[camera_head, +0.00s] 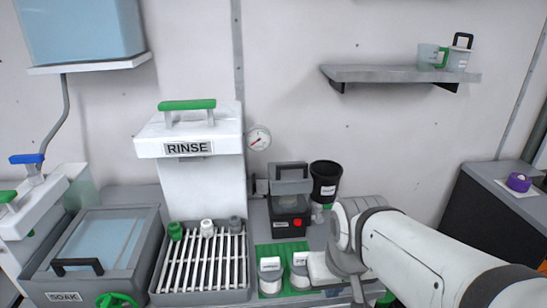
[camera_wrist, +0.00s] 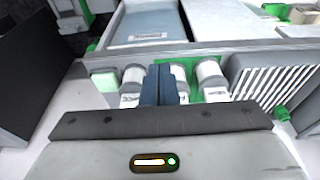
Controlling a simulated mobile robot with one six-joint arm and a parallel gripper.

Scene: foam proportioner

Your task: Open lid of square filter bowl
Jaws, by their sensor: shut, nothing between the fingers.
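The likely square filter bowl is a boxy grey and black unit (camera_head: 289,205) with a grey handle on top and a red spot on its front. It stands at the back of the counter, behind the green mat. Whether its lid is fully closed is hard to tell. I cannot make the unit out in the wrist view. My gripper shows in the wrist view as two dark blue fingers (camera_wrist: 167,86) pressed together, with nothing held. They point towards white bottles (camera_wrist: 130,84). In the head view my arm comes in from the lower right, and the fingertips cannot be made out.
A black cup (camera_head: 325,178) stands right of the unit. A slatted rack (camera_head: 203,262), a SOAK box (camera_head: 100,245) and a RINSE station (camera_head: 190,140) lie to the left. A shelf (camera_head: 400,74) hangs above.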

